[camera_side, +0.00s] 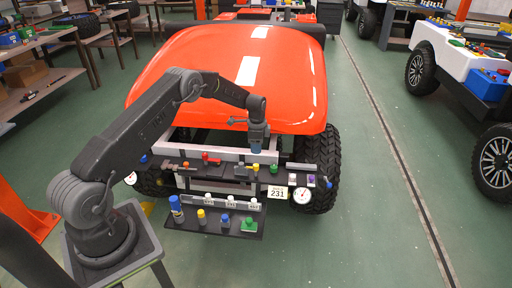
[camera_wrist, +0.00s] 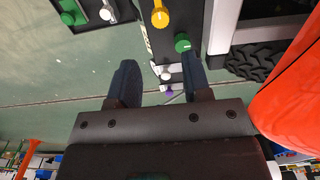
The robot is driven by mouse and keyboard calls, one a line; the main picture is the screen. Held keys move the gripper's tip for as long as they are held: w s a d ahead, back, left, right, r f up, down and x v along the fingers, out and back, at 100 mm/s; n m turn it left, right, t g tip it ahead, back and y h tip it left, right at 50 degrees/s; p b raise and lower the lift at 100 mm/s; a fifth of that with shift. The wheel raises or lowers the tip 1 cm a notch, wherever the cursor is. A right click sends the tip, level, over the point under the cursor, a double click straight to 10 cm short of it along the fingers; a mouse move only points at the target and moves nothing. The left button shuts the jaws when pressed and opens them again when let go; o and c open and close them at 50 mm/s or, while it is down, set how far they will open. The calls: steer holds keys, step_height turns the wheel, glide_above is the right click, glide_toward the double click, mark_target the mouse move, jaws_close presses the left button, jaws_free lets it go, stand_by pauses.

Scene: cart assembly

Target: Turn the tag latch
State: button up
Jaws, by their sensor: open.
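My gripper (camera_side: 257,147) hangs above the dark front shelf (camera_side: 222,171) of the cart in the side view. In the wrist view the two fingers of my gripper (camera_wrist: 158,61) are spread apart, with nothing held between them. A white tag plate (camera_side: 278,192) marked 231 hangs at the shelf's front edge. A yellow knob (camera_side: 256,168) and a green knob (camera_side: 273,169) sit on the shelf just below my gripper. In the wrist view the yellow knob (camera_wrist: 160,15) and green knob (camera_wrist: 182,43) lie beyond the fingertips. I cannot tell which part is the tag latch.
A lower shelf (camera_side: 180,226) holds a blue bottle (camera_side: 176,209) and several colored knobs. A round gauge (camera_side: 302,195) is right of the tag. The orange hood (camera_side: 240,75) rises behind my gripper. Green floor (camera_side: 370,220) is clear at the right.

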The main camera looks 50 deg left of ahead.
mark_target(256, 165)
steer(key=shift+s+a+f, duration=0.1)
steer(key=shift+a+f, duration=0.15)
steer(key=shift+f, duration=0.55)
step_height(256, 165, down, 9)
steer(key=shift+r, duration=0.2)
steer(key=c, duration=0.5)
steer(key=m, duration=0.4)
steer(key=shift+m, duration=0.4)
steer(key=shift+c, duration=0.2)
steer(key=m, duration=0.4)
steer(key=shift+m, duration=0.3)
steer(key=m, duration=0.8)
steer(key=shift+m, duration=0.3)
steer(key=o, duration=0.8)
